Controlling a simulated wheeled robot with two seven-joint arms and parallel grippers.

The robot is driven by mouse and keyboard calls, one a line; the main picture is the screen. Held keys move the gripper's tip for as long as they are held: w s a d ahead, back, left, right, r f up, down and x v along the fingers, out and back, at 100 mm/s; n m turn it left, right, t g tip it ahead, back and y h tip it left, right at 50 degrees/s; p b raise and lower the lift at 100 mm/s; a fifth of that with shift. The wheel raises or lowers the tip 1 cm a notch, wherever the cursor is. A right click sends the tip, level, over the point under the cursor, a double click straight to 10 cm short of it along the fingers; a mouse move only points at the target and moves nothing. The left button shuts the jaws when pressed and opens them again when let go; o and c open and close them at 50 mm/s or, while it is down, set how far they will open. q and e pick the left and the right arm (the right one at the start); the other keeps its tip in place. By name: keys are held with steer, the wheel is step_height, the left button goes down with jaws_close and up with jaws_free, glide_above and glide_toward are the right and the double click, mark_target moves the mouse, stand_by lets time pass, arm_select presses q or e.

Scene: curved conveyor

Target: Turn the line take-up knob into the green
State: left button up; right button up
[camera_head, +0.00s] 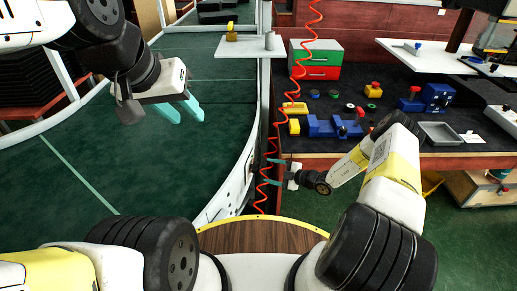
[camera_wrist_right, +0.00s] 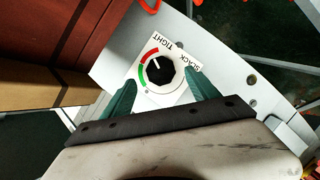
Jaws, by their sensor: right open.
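The take-up knob (camera_wrist_right: 160,74) is black and sits on a white dial plate (camera_wrist_right: 179,93) lettered TIGHT and SLACK, in the right wrist view. The dial has a red arc and a green arc; the knob's white mark points up-left, at the red arc. My right gripper (camera_wrist_right: 162,78) is open, with one teal finger on either side of the dial. Contact with the knob cannot be told. In the head view my right gripper (camera_head: 268,172) is at the conveyor's side panel (camera_head: 234,186). My left gripper (camera_head: 188,115) is open and empty above the green belt.
The curved green conveyor belt (camera_head: 88,150) fills the left. A red coiled hose (camera_head: 270,130) hangs close to my right gripper. A dark workbench (camera_head: 390,106) with blue fixtures, a tray (camera_head: 440,133) and a green-and-red drawer box (camera_head: 316,60) stands to the right.

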mark_target(258, 168)
steer(key=x, duration=0.6)
steer(key=shift+w+a+f, duration=0.1)
steer(key=shift+w+a, duration=0.05)
steer(key=shift+a, duration=0.15)
steer(key=c, duration=1.4)
